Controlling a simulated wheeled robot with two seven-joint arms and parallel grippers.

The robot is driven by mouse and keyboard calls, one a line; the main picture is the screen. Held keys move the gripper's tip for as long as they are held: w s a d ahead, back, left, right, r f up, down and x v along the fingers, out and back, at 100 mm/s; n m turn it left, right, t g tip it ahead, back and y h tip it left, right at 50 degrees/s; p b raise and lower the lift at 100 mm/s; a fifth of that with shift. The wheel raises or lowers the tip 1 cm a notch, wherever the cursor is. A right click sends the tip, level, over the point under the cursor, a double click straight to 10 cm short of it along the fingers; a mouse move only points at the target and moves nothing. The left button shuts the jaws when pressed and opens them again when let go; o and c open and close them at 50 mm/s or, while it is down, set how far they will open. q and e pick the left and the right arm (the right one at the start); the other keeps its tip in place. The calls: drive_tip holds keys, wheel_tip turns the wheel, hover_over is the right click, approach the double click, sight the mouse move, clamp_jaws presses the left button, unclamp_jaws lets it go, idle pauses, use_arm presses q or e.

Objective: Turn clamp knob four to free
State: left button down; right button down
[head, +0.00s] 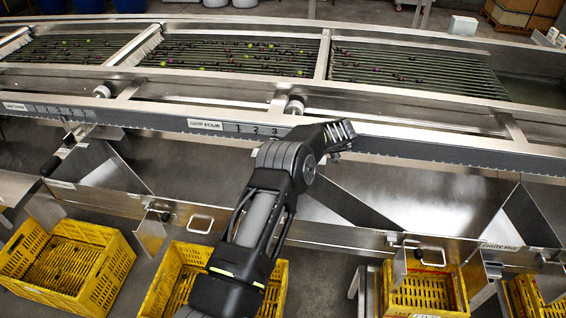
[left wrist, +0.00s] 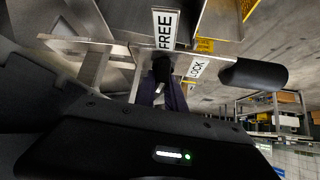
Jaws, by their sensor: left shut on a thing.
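My left gripper (head: 340,136) is at the long graduated rail (head: 420,146), right of the label ending in FOUR (head: 205,125) and its numbers. It is shut on clamp knob four, which my gripper hides in the head view. In the left wrist view, a FREE label (left wrist: 165,29) and a tilted LOCK label (left wrist: 197,67) show close up. A dark part with a short metal pin (left wrist: 160,88) sits just below and between them; I cannot tell which label it points to. My right gripper is out of view.
Roller beds (head: 230,55) with small dark and green fruit lie behind the rail. Metal chutes with black handles stick out in front. Yellow crates (head: 120,262) stand on the floor below. In the left wrist view, a black handle (left wrist: 255,75) juts out at right.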

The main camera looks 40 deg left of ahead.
use_arm(q)
drive_tip(key=shift+n+g, duration=0.4)
drive_tip(key=c, duration=1.4)
unclamp_jaws()
drive_tip(key=shift+r, duration=0.15)
